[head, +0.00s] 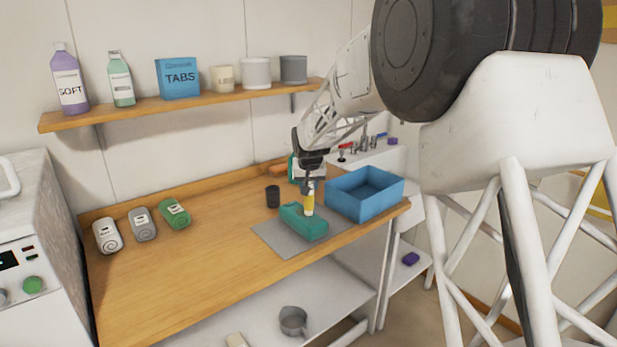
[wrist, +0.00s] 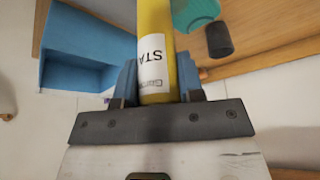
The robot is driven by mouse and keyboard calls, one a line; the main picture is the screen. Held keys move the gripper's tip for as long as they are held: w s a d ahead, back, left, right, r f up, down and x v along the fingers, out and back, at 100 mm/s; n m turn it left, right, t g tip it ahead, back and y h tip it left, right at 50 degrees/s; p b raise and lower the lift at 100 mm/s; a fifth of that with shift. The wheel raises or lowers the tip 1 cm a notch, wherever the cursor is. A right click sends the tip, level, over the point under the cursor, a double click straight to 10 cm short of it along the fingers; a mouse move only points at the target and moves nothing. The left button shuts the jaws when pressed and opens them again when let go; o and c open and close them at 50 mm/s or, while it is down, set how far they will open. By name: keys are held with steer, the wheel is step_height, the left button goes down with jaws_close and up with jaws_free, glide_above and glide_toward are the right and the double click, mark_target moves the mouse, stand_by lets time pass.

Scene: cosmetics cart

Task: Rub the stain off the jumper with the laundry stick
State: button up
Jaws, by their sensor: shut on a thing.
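The jumper (head: 303,223) is a folded teal bundle on a grey mat (head: 278,241) near the front edge of the wooden counter. My gripper (head: 310,184) is above it, shut on the laundry stick (head: 309,199), a yellow stick with a pale lower end. The stick is upright, its lower end at the top of the jumper; I cannot tell whether they touch. In the wrist view the stick (wrist: 155,60), with a white label, sits between my blue fingers (wrist: 157,88). I cannot make out a stain.
A blue open bin (head: 365,193) stands just right of the mat. A dark cup (head: 272,196) is behind the mat at left. A teal and white item (head: 293,167) is partly hidden behind my gripper. Several rolled cloths (head: 142,224) lie at left; the counter between is clear.

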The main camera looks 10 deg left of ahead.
steer(key=shift+w+a+f, duration=0.7)
steer(key=shift+w+a, duration=1.9)
steer(key=shift+w, duration=0.2)
steer(key=shift+s+d, duration=2.65)
steer(key=shift+s, duration=0.2)
steer(key=shift+r, duration=4)
steer(key=shift+w+a, duration=0.1)
steer(key=shift+a, duration=0.05)
